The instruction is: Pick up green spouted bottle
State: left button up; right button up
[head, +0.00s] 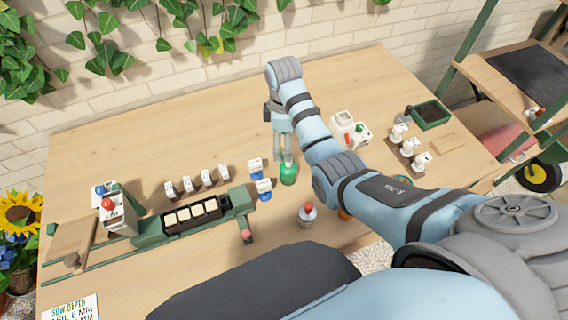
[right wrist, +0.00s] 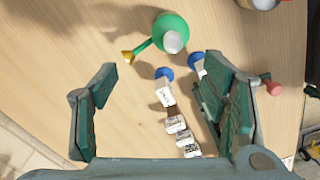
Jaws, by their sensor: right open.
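The green spouted bottle (head: 289,177) stands on the wooden table (head: 240,118), near its middle. In the right wrist view the bottle (right wrist: 172,30) is seen from above, with a pale round top and a green spout ending in a yellow-brown tip. My right gripper (head: 284,156) is just above and behind the bottle in the head view. In the right wrist view my right gripper (right wrist: 160,68) is open, and the bottle lies beyond the fingertips, not between the pads. Nothing is held. My left gripper is not in view.
Two blue-based white labelled pieces (head: 264,187) stand close left of the bottle. A green-ended rack with pale blocks (head: 197,211) lies further left. A red-capped bottle (head: 307,213) stands in front. The table's back left is clear.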

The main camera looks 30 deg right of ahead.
aim_at(288, 168)
jog(key=f, duration=0.1)
jog(key=s+f, duration=0.1)
jog(key=f, duration=0.1)
jog(key=s+f, duration=0.1)
jog(key=f, duration=0.1)
jog(key=shift+s+b, duration=0.1)
jog(key=shift+b, duration=0.25)
jog(key=f, duration=0.4)
jog(key=f+b, duration=0.1)
jog(key=f, duration=0.1)
jog(key=shift+w+d, duration=0.25)
jog(key=shift+s+r, duration=0.2)
jog(key=shift+c, duration=0.9)
jog(key=c, duration=0.3)
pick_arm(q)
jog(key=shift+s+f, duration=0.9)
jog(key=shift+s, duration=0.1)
pick_arm(e)
jog(key=c, duration=1)
